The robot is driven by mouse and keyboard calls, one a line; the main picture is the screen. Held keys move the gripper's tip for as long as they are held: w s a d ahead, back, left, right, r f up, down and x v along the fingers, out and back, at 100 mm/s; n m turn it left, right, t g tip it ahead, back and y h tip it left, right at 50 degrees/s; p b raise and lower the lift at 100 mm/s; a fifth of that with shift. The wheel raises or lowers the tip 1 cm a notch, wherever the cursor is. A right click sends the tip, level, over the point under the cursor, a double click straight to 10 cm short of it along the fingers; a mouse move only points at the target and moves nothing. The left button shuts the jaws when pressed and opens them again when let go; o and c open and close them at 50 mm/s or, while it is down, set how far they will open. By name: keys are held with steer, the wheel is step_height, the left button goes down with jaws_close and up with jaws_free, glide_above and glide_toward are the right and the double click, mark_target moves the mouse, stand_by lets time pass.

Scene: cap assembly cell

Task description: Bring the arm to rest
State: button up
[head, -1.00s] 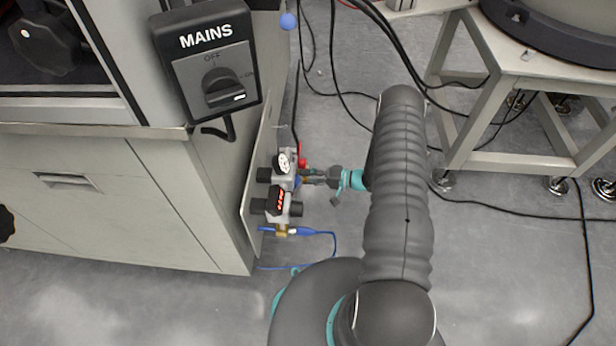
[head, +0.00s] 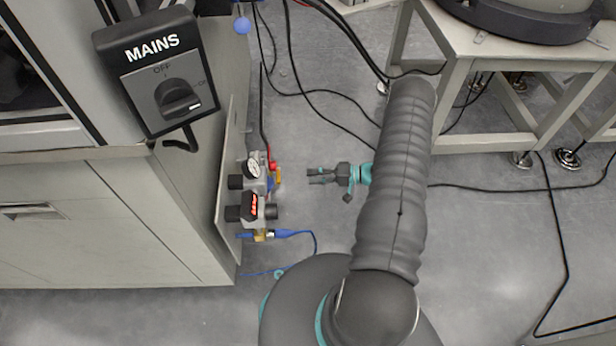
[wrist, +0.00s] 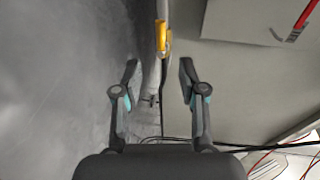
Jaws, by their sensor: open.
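My gripper (head: 312,176) is open and empty in the head view. It points left toward the air regulator unit (head: 257,190) on the cabinet's side panel, with a clear gap between them. In the wrist view my gripper (wrist: 159,72) shows both fingers spread wide. A yellow part (wrist: 162,38) lies beyond the fingertips there, and nothing is held between them. A yellow part (head: 277,180) also shows on the regulator's right side in the head view.
The MAINS switch (head: 166,85) is on the cabinet (head: 90,215) at left. A pale stand (head: 470,115) is at right. Black cables (head: 320,92) lie on the floor behind my gripper. A blue hose (head: 300,235) runs from the regulator.

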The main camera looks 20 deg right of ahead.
stand_by(0.6)
steer(key=s+a+f+m+g, duration=0.2)
steer(key=s+m+g, duration=0.15)
steer(key=s, duration=0.25)
steer(key=s+r+g+h, duration=0.1)
steer(key=s+r+g, duration=0.3)
steer(key=r, duration=0.1)
steer(key=s+r+n+g+h+p, duration=0.1)
steer(key=s+r+h, duration=0.15)
steer(key=r, duration=0.65)
steer(key=s+a+r+n+h+p, duration=0.15)
steer(key=r+h, duration=0.25)
steer(key=r, duration=0.5)
steer(key=s+r+g+h, duration=0.1)
steer(key=s+r+h, duration=0.15)
steer(key=r, duration=0.65)
steer(key=s+a+r+n+t+h+p, duration=0.1)
steer(key=s+a+r+n+t, duration=0.1)
steer(key=r, duration=0.5)
steer(key=s+a+r+n+t+h+p, duration=0.1)
steer(key=s+a+r+n+t, duration=0.1)
steer(key=r, duration=0.6)
steer(key=s+a+r+n+t+h+p, duration=0.1)
steer(key=s+a+r+t+h, duration=0.1)
steer(key=r, duration=0.6)
steer(key=s+a+t, duration=0.1)
steer(key=s+t, duration=0.1)
steer(key=shift+s+a+n, duration=0.35)
steer(key=shift+s+n, duration=0.05)
